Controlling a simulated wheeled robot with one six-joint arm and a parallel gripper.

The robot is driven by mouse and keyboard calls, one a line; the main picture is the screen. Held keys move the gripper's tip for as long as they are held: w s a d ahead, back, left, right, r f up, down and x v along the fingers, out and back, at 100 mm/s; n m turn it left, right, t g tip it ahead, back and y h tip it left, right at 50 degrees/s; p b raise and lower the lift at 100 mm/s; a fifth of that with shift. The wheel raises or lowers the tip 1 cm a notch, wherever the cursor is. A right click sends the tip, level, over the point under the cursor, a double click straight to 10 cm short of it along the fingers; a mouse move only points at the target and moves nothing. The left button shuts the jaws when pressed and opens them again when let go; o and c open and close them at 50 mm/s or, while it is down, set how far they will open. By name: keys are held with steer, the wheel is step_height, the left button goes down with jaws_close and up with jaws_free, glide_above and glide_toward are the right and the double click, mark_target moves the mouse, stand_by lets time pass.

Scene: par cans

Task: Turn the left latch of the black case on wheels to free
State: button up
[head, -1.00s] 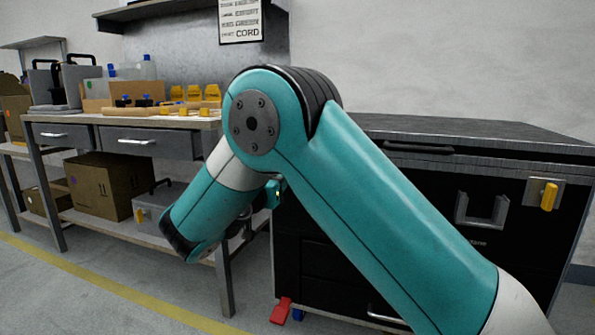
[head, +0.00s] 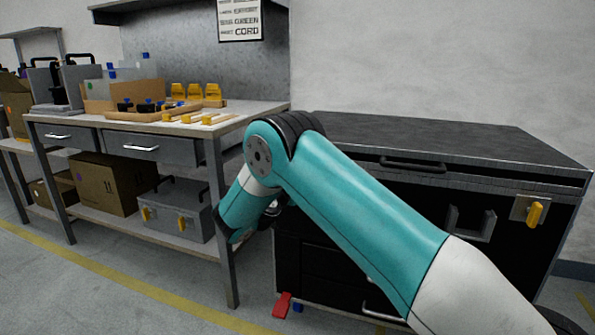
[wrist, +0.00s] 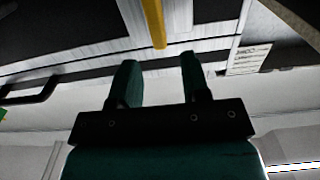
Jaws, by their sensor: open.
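The black case on wheels (head: 480,145) stands right of the workbench in the head view. Its right latch, a yellow handle on a metal plate (head: 535,213), is in plain view; its left side is covered by my arm. In the wrist view a yellow latch handle (wrist: 153,20) hangs in from the top edge over a pale metal plate. My gripper (wrist: 158,66) is open, its two dark green fingers pointing at the handle. The handle's end lies just beyond the fingertips, in line with the gap, with nothing gripped. In the head view my gripper is mostly hidden behind my arm.
The workbench (head: 255,112) stands close on the left, with yellow parts and a tray on top. A grey case (head: 178,215) and a cardboard box (head: 105,183) sit on its lower shelf. A red pedal (head: 282,305) shows at the black case's foot. The front floor is open.

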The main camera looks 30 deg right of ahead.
steer(key=x, duration=0.5)
steer(key=shift+w+d, duration=0.25)
steer(key=shift+d, duration=0.05)
jaws_close()
